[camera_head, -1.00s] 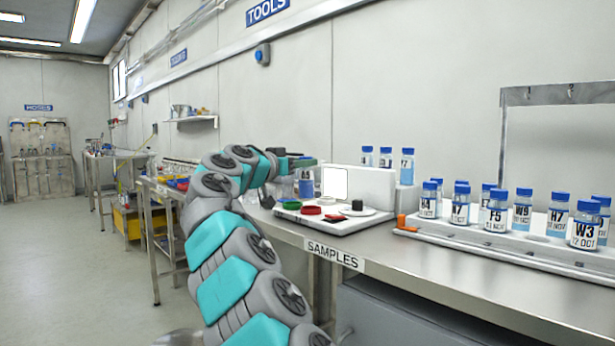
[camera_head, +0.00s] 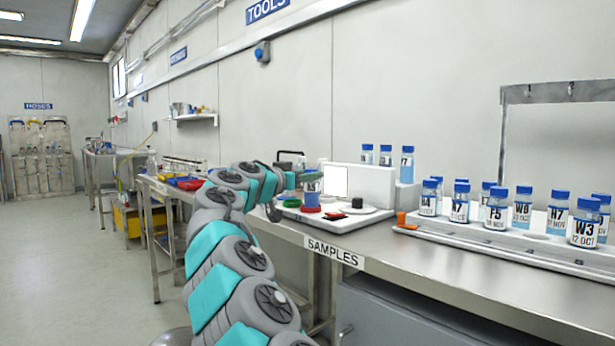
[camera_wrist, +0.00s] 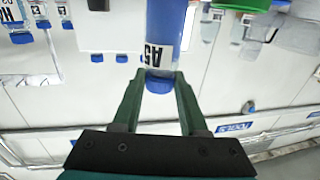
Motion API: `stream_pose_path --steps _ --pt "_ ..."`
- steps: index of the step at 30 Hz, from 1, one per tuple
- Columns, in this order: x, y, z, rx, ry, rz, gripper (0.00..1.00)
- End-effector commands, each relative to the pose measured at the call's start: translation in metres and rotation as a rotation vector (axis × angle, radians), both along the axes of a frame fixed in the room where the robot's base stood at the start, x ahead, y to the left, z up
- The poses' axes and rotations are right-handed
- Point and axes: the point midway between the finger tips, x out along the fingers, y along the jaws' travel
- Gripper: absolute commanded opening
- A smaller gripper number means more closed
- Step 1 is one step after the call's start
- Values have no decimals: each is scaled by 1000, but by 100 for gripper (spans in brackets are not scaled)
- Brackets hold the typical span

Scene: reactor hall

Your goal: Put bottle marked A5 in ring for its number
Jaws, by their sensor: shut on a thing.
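The bottle marked A5 (camera_head: 312,188) is upright, with blue liquid in its lower part and a blue cap. My gripper (camera_head: 303,177) is shut on its cap; the wrist view shows the cap between the green fingers (camera_wrist: 158,80) and the label A5 on the bottle (camera_wrist: 163,40). In the head view the bottle's lower end overlaps the red ring (camera_head: 310,209) on the white tray (camera_head: 338,224). I cannot tell whether it is inside the ring or just above it. A green ring (camera_head: 292,203) lies to its left. Any ring numbers are too small to read.
A black ring on a white disc (camera_head: 370,210) and a white panel (camera_head: 340,181) stand right of the bottle. Several labelled bottles stand on a rack (camera_head: 470,236) at right, with an orange object (camera_head: 401,219) at its near end. The front bench strip is clear.

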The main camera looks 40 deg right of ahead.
Motion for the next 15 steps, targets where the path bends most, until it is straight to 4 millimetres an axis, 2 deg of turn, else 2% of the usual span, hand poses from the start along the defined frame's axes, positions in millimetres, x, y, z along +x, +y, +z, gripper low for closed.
stream_pose_path --steps 1,2,9,15 --pt "0 0 -3 0 0 0 0" --pt "0 0 -1 0 0 0 46" --pt "0 0 -1 0 0 1 72" --pt "0 0 -1 0 0 1 72"
